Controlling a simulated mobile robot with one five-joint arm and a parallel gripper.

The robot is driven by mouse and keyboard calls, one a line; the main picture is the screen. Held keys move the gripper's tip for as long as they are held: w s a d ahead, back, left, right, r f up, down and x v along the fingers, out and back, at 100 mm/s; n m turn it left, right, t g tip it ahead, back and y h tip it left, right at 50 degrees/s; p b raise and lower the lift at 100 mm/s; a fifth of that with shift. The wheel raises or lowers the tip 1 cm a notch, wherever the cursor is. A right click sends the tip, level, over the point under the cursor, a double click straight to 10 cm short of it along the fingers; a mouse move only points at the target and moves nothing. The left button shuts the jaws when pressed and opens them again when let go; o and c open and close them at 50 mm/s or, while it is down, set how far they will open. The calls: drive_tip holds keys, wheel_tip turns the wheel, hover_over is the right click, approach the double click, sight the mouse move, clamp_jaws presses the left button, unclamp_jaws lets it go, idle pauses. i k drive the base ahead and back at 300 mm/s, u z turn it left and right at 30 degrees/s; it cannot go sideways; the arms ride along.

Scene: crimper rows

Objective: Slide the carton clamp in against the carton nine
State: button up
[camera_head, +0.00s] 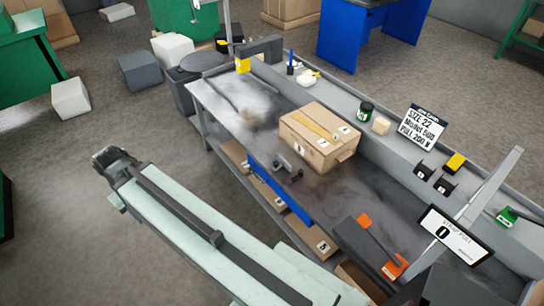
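A brown cardboard carton (318,140) with a tan tape strip and small white labels sits on the dark bench top (345,195). I cannot read a number on it for certain. A small grey bracket with dark round knobs (288,167) stands on the bench in front of the carton's left part; it may be the carton clamp. A gap seems to show between it and the carton. My pale arm reaches from the bottom to the left, off the bench. Its dark end, seemingly my gripper (114,157), is over the floor, apart from both. Its fingers are not clear.
A blue bar (280,190) runs along the bench's front edge. An orange-ended lever (380,245) and a display reading 0 (455,236) are at the right. A sign (423,127) stands behind. Cartons (312,236) lie on the lower shelf. Grey blocks (139,70) are on the floor.

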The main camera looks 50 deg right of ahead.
sight(280, 162)
drive_tip(key=i, duration=0.85)
drive_tip(key=z, duration=0.15)
drive_tip(key=k, duration=0.9)
drive_tip(key=u, duration=0.2)
drive_tip(key=i, duration=0.95)
drive_tip(key=z, duration=0.1)
